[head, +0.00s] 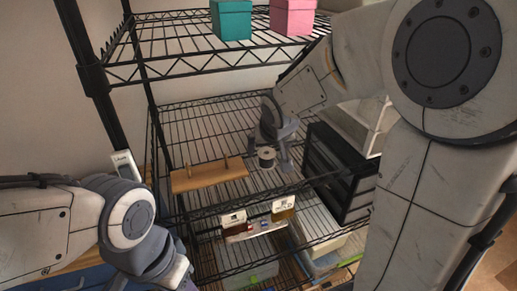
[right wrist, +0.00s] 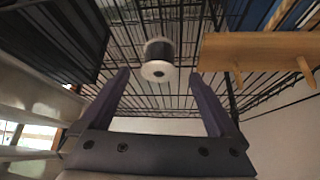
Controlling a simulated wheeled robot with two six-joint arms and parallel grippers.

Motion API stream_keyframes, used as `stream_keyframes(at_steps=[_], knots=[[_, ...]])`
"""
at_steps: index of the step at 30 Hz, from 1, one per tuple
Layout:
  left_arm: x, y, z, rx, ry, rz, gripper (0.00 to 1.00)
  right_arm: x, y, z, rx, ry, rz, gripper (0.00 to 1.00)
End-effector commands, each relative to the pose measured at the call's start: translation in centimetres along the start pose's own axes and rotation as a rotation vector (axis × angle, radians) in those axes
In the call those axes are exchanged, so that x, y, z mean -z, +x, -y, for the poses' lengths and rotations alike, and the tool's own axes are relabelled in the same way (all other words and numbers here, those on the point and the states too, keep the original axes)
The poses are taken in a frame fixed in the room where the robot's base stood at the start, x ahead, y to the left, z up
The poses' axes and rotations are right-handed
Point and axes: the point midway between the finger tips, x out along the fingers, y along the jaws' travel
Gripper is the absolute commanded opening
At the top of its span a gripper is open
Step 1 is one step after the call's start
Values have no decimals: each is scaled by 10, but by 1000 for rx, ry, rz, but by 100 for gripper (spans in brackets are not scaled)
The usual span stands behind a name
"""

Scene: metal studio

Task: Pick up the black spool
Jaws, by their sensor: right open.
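The black spool, with pale end flanges, stands on the middle wire shelf (head: 205,126) in the head view (head: 266,154). My right gripper (right wrist: 158,78) is open and empty, with one finger on each side of the spool's line. In the head view it comes down over the shelf close to the spool. I cannot tell whether either finger touches it. My left arm is at the lower left, its fingers out of sight.
A wooden board with pegs (head: 209,174) lies left of the spool, near the finger in the right wrist view. A black drawer unit (head: 338,170) stands to the right. The upper shelf holds teal (head: 231,19) and pink (head: 292,17) boxes. Labelled containers sit below.

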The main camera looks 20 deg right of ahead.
Motion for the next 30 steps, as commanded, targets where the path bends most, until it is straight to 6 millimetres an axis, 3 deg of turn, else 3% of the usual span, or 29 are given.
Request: stream_keyframes(at_steps=[9,18,25,30], knots=[[0,-3,0,0,1,0,50,-2,44,-2,-2,1,3,96],[0,-3,0,0,1,0,50,-1,47,-4,-3,4,1,96],[0,-3,0,0,1,0,50,-1,47,-4,-3,3,1,8],[0,-3,0,0,1,0,50,-1,47,-4,-3,3,1,6]])
